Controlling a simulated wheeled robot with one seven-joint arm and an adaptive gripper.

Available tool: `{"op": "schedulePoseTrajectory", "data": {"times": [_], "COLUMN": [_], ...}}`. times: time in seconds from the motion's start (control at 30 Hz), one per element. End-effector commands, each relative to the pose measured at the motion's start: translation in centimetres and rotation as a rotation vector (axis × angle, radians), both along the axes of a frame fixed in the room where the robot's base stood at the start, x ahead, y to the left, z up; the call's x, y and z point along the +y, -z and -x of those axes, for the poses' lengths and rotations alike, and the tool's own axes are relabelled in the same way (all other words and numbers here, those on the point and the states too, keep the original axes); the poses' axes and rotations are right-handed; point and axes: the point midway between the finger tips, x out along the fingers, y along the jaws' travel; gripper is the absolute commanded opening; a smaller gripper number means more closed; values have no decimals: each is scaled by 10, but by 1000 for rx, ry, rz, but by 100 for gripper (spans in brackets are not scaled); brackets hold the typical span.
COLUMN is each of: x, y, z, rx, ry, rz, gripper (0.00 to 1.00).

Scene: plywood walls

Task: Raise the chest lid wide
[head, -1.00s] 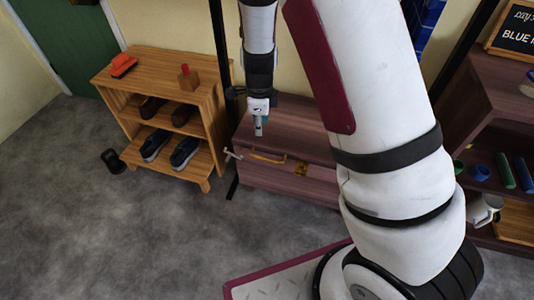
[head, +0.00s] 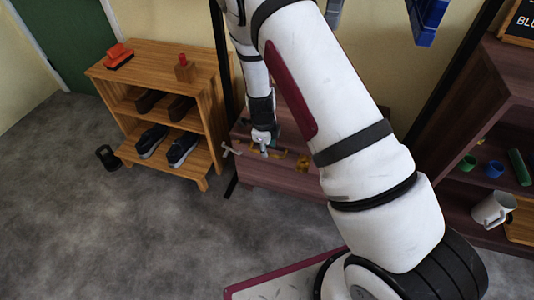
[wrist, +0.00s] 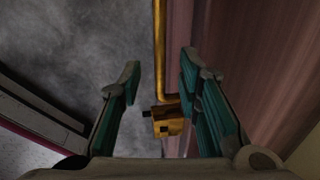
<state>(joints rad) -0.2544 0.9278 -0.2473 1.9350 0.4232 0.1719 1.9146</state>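The chest (head: 285,172) is a low reddish-brown wooden box against the wall, and its lid looks shut. A brass latch (head: 302,162) sits on its front, and a yellow bar handle (head: 275,154) runs along the front edge. My gripper (head: 264,150) is above the front edge at the handle. In the wrist view my gripper (wrist: 160,85) is open, with the handle (wrist: 159,50) running between its two fingers, and the lid's wood (wrist: 230,40) lies to the right. Whether the fingers touch the handle is hard to tell. My arm hides the chest's right part.
A wooden shoe rack (head: 165,110) with shoes stands left of the chest. A dark shelf (head: 480,130) with cups and a white mug (head: 493,209) stands to the right. A kettlebell (head: 107,158) is on the grey floor.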

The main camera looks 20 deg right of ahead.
Motion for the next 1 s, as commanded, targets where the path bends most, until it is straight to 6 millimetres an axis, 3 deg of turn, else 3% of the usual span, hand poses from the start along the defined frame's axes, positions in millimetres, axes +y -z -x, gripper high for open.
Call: {"op": "schedulePoseTrajectory", "data": {"times": [0.2, 0.57, 0.6, 0.73, 1.0], "x": [-3, -4, -4, -4, -4], "y": [25, 29, 29, 29, 28], "z": [-4, -5, -5, -5, -5], "rx": [-1, -1, -1, -1, 1], "ry": [0, 0, 0, 0, 0], "rz": [0, 0, 1, 1, -1], "gripper": [31, 31, 29, 0, 0]}}
